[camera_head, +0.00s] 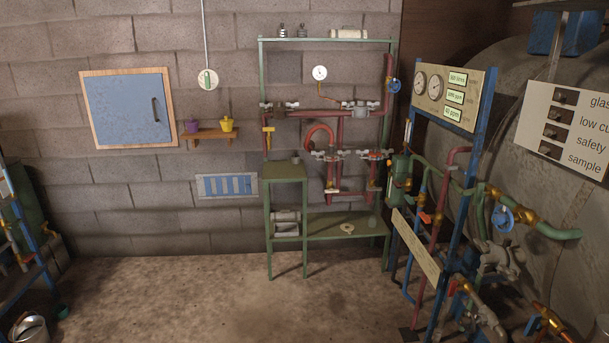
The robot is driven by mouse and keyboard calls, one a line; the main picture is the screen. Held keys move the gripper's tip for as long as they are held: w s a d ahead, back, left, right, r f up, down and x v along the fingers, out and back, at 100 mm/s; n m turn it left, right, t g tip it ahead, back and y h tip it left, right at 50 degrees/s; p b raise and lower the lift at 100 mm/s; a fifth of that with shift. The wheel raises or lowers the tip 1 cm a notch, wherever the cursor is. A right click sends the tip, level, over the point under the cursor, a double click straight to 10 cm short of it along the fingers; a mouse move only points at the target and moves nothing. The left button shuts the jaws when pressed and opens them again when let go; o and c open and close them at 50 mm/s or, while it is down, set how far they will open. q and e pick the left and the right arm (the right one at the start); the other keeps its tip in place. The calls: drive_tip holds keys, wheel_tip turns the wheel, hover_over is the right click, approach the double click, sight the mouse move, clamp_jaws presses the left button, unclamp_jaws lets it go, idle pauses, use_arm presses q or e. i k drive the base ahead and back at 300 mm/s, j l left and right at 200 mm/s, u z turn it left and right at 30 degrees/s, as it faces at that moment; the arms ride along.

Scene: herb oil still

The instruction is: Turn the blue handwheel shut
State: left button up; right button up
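Two blue handwheels show. One blue handwheel (503,218) is at the right, on a brass valve (523,215) in a green pipe beside the large tank. A second, smaller blue handwheel (393,85) is at the upper right end of the green shelf frame, by a vertical red pipe. I cannot tell from here how far open either valve is. Neither of my grippers is in view.
A gauge panel (453,92) on blue posts stands in front of the large grey tank (560,85), with pipes and orange-handled valves below. A green shelf rack (345,228) stands against the block wall. The floor (190,300) at left centre is clear. A metal bucket (28,328) is at lower left.

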sight(395, 86)
drive_tip(key=i+z, duration=0.15)
drive_tip(key=i, duration=0.65)
drive_tip(key=i+j+z, duration=0.1)
drive_tip(key=i, duration=0.75)
